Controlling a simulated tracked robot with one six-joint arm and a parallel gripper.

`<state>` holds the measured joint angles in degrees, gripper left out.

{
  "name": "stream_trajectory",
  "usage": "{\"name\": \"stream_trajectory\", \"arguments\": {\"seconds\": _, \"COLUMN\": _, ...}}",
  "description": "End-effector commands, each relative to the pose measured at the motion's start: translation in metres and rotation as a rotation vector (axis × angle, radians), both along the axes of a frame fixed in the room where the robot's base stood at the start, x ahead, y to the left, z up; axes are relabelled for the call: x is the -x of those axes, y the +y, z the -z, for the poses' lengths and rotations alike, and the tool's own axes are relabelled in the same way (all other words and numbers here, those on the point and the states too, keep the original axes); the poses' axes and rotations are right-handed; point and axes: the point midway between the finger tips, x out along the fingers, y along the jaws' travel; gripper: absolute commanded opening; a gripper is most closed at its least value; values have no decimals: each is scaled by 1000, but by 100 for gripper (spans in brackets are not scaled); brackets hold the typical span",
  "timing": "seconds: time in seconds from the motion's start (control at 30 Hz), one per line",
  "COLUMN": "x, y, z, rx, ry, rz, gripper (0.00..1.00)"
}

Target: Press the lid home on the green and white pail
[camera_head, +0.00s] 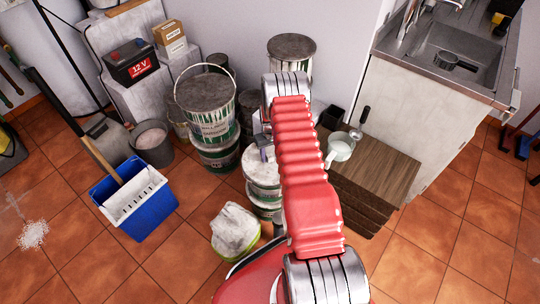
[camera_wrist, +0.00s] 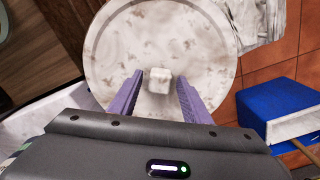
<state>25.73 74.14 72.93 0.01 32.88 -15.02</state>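A green and white pail (camera_head: 262,188) stands in the middle of the head view, partly hidden by my arm, on top of another tin. A round, pale, stained lid (camera_wrist: 130,45) with a small square knob (camera_wrist: 159,80) fills the upper wrist view. It appears to be the lid on this pail; whether it sits fully down or tilted I cannot tell. My gripper (camera_wrist: 160,90) is open above the lid, its purple fingers on either side of the knob with gaps visible. In the head view, my gripper (camera_head: 266,152) is small and partly hidden by my arm.
Large stacked green and white pails (camera_head: 208,125) with a wire handle stand left of the lidded pail. Front floor is clear.

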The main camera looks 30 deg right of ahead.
Motion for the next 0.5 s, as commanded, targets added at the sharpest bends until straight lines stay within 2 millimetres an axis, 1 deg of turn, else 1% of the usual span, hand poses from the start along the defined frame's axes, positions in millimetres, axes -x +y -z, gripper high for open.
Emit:
{"name": "stream_trajectory", "arguments": {"seconds": 0.33, "x": 0, "y": 0, "z": -1, "rx": 0, "ry": 1, "rz": 0, "gripper": 48}}
{"name": "stream_trajectory", "arguments": {"seconds": 0.5, "x": 0, "y": 0, "z": -10, "rx": 0, "ry": -1, "rz": 0, "gripper": 48}}
